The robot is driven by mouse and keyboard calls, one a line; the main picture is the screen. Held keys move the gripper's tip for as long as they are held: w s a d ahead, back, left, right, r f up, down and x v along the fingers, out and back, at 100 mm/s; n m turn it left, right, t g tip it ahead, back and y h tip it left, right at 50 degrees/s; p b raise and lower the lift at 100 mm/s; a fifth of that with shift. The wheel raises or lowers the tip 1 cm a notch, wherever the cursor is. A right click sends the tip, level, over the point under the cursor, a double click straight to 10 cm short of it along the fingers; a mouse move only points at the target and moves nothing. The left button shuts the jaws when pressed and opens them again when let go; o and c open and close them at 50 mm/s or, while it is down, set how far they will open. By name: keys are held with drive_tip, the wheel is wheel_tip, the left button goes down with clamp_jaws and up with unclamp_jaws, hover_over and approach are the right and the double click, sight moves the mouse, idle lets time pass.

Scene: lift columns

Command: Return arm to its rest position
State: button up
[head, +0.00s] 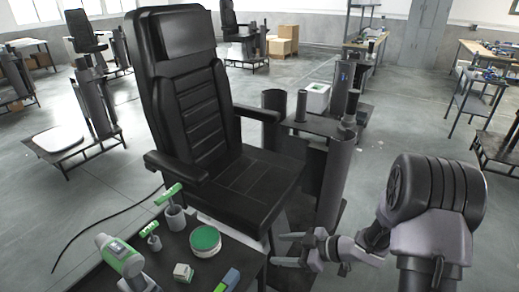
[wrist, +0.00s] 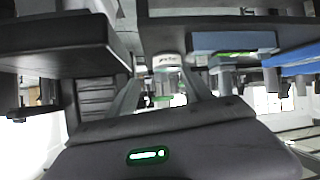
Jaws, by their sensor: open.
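My arm (head: 425,205) reaches in from the right side of the head view, its thick dark joint upright and its forearm pointing left. My gripper (head: 280,250) is at the arm's left end, beside the right edge of the dark work table. Its two fingers stand apart with nothing between them in the head view. In the wrist view the grey gripper body with a green light fills the bottom, and the fingers reach up from it. A pale cylindrical thing with green shows beyond them; I cannot tell which thing it is.
The dark table (head: 262,262) holds a green-and-white power tool (head: 121,258), a green-lidded round tin (head: 205,240), a small box (head: 183,272) and green-handled tools in cups. A black chair (head: 190,100) and dark columns (head: 333,180) stand behind. Open floor (head: 400,120) lies behind my arm.

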drive_tip(key=w+d+r+m+t+h, duration=0.3)
drive_tip(key=w+r+h, duration=0.1)
drive_tip(key=r, duration=0.2)
drive_tip(key=w+d+r+m+t+h, duration=0.2)
drive_tip(key=w+d+r+m+h, duration=0.15)
drive_tip(key=r, duration=0.25)
drive_tip(key=s+d+r+m+h+b, duration=0.1)
drive_tip(key=s+d+r+m+h, duration=0.35)
drive_tip(key=s+r, duration=0.35)
drive_tip(key=s+a+m+g+y, duration=0.1)
drive_tip(key=s+a+m, duration=0.3)
drive_tip(key=s, duration=0.8)
drive_tip(key=s+a+m+g+y+b, duration=0.1)
drive_tip(key=s+a+m+g+y, duration=0.1)
drive_tip(key=s, duration=1)
drive_tip(key=a+m+g, duration=0.1)
drive_tip(key=a+m, duration=0.1)
drive_tip(key=a, duration=0.1)
drive_tip(key=shift+r, duration=0.35)
